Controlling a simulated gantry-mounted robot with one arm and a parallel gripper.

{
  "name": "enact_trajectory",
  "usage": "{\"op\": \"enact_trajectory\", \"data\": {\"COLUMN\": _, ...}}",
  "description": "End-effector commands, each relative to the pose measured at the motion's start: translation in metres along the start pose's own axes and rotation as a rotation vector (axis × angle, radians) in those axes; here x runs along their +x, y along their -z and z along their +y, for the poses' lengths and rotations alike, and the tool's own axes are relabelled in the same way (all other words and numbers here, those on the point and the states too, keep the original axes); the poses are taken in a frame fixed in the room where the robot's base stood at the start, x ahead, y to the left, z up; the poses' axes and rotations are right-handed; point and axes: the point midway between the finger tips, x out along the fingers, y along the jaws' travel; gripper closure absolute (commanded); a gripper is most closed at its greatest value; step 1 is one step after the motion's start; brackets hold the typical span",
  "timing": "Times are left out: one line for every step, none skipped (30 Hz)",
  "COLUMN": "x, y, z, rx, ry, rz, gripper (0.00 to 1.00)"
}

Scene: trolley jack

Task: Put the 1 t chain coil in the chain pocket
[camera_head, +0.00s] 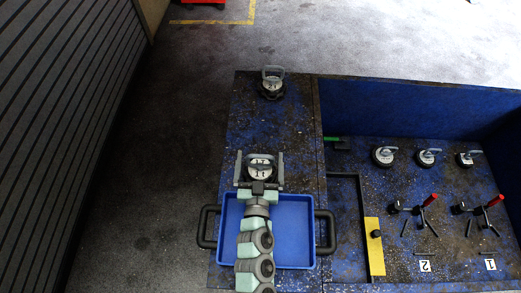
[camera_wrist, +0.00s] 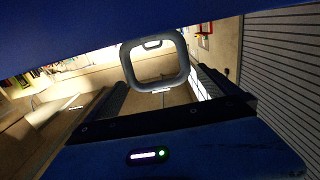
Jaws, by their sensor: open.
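The round dark coil with a white top marked "1 t" (camera_head: 260,172) is on the blue bench, just beyond the blue tray. My gripper (camera_head: 261,156) is open, with one finger on each side of the coil in the head view. I cannot tell whether the fingers touch it. In the wrist view a grey rounded loop handle (camera_wrist: 184,62) stands up ahead of the dark finger bar; I cannot tell for sure which thing it belongs to. I cannot pick out the chain pocket for sure in either view.
A blue tray (camera_head: 300,263) with black side handles lies under my arm. Another round piece with a raised handle (camera_head: 272,85) stands at the bench's far end. The walled right bay holds several handled discs (camera_head: 384,156), red-handled clamps (camera_head: 430,200) and a yellow plate (camera_head: 374,255).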

Motion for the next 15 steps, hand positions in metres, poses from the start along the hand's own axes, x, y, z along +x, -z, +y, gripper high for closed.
{"op": "enact_trajectory", "data": {"x": -0.012, "y": -0.004, "z": 0.000, "rx": 0.002, "ry": 0.000, "rz": -0.006, "gripper": 0.00}}
{"op": "enact_trajectory", "data": {"x": -0.017, "y": -0.004, "z": 0.000, "rx": 0.002, "ry": 0.000, "rz": -0.006, "gripper": 0.00}}
{"op": "enact_trajectory", "data": {"x": -0.024, "y": -0.003, "z": 0.000, "rx": 0.002, "ry": 0.000, "rz": -0.004, "gripper": 0.00}}
{"op": "enact_trajectory", "data": {"x": -0.029, "y": -0.003, "z": 0.000, "rx": 0.002, "ry": 0.000, "rz": -0.002, "gripper": 0.00}}
{"op": "enact_trajectory", "data": {"x": -0.035, "y": -0.003, "z": 0.000, "rx": 0.001, "ry": 0.000, "rz": -0.003, "gripper": 0.00}}
{"op": "enact_trajectory", "data": {"x": -0.042, "y": -0.003, "z": 0.000, "rx": 0.000, "ry": 0.000, "rz": -0.004, "gripper": 0.00}}
{"op": "enact_trajectory", "data": {"x": -0.047, "y": -0.004, "z": 0.000, "rx": 0.001, "ry": 0.000, "rz": -0.005, "gripper": 0.00}}
{"op": "enact_trajectory", "data": {"x": -0.051, "y": -0.003, "z": 0.000, "rx": 0.001, "ry": 0.000, "rz": -0.004, "gripper": 0.00}}
{"op": "enact_trajectory", "data": {"x": -0.056, "y": -0.003, "z": 0.000, "rx": 0.001, "ry": -0.001, "rz": -0.004, "gripper": 0.00}}
{"op": "enact_trajectory", "data": {"x": -0.060, "y": -0.003, "z": 0.000, "rx": 0.001, "ry": -0.001, "rz": -0.004, "gripper": 0.00}}
{"op": "enact_trajectory", "data": {"x": -0.063, "y": -0.003, "z": 0.000, "rx": 0.002, "ry": -0.001, "rz": -0.004, "gripper": 0.00}}
{"op": "enact_trajectory", "data": {"x": -0.067, "y": -0.003, "z": 0.000, "rx": 0.002, "ry": -0.001, "rz": -0.004, "gripper": 0.00}}
{"op": "enact_trajectory", "data": {"x": -0.070, "y": -0.002, "z": 0.000, "rx": 0.002, "ry": -0.001, "rz": -0.004, "gripper": 0.00}}
{"op": "enact_trajectory", "data": {"x": -0.072, "y": -0.002, "z": 0.000, "rx": 0.002, "ry": -0.001, "rz": -0.003, "gripper": 0.00}}
{"op": "enact_trajectory", "data": {"x": -0.074, "y": -0.001, "z": 0.000, "rx": 0.001, "ry": -0.001, "rz": -0.002, "gripper": 0.00}}
